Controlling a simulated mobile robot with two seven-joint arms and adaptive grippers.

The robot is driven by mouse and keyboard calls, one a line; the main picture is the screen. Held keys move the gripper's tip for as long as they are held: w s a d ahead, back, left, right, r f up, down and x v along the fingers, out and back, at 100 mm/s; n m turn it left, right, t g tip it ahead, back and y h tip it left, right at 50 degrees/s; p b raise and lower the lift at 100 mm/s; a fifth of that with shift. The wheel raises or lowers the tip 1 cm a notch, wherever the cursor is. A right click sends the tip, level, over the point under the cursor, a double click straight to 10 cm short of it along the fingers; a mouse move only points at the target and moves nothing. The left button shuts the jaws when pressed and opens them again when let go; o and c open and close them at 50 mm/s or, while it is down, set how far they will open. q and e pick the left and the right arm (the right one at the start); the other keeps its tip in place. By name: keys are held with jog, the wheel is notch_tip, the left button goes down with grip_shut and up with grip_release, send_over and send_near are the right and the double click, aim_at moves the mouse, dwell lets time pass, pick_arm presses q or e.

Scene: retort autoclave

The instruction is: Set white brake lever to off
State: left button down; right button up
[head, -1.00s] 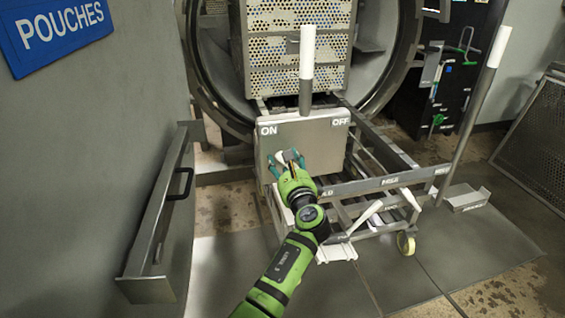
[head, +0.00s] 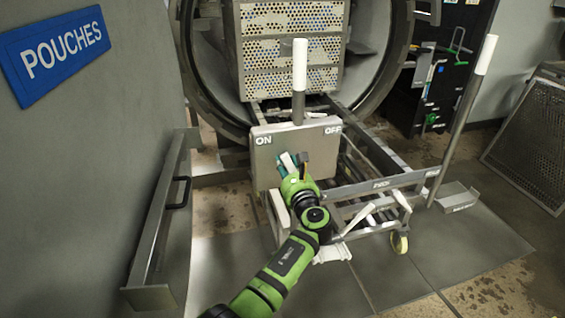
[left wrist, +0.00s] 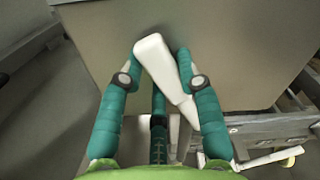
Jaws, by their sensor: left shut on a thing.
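A grey metal panel (head: 318,160) on the front of the cart carries ON at its upper left and OFF at its upper right. My left gripper (head: 289,163) is in front of the panel, below and a little right of ON. In the left wrist view the white brake lever (left wrist: 158,58) lies between the teal fingers of the same gripper (left wrist: 160,62), which are shut on it. The lever's broad end leans to the upper left there. Its lower end runs to the lower right, and its pivot is not clear. My right gripper is not in view.
A white-tipped post (head: 299,70) stands upright behind the panel. Another white-tipped post (head: 465,115) leans at the right. A perforated basket stack (head: 290,45) sits in the autoclave opening. A long grey rail with a black handle (head: 178,192) is at the left.

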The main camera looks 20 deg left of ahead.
pick_arm(q)
jog(key=shift+w+d+r+m, duration=0.2)
jog(key=shift+w+d+m, duration=0.1)
jog(key=shift+m, duration=0.2)
jog(key=c, duration=0.8)
grip_release()
jog(key=shift+c, duration=0.2)
jog(key=v, duration=0.7)
jog(key=shift+s, duration=0.25)
